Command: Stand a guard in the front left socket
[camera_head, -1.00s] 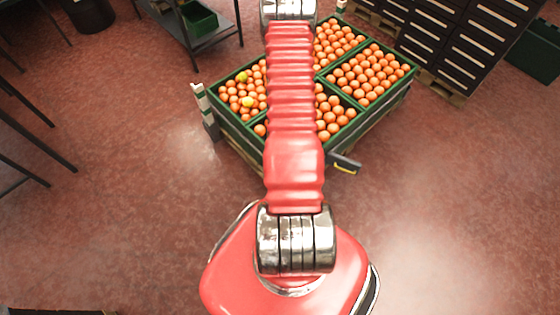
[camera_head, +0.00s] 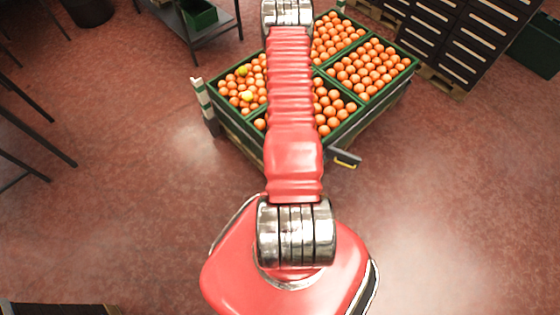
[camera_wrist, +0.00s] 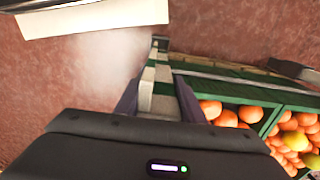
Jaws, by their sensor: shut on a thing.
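In the wrist view my gripper (camera_wrist: 158,103) is shut on a green-and-white striped guard (camera_wrist: 160,75). The guard extends away from the jaws beside a corner of the green orange crate (camera_wrist: 255,92). I cannot tell whether its far end touches a socket. In the head view my arm hides the gripper and the crate's near corner. Another striped guard (camera_head: 203,93) stands upright at the crate's left corner (camera_head: 228,118). Part of a further guard (camera_head: 341,5) shows at the back corner. No empty socket is clearly visible.
The crate's compartments hold many oranges (camera_head: 370,68), with a few yellow fruits (camera_head: 247,96) at left. Dark drawer cabinets (camera_head: 465,45) stand at back right. A metal shelf (camera_head: 200,42) with a green bin stands at back left.

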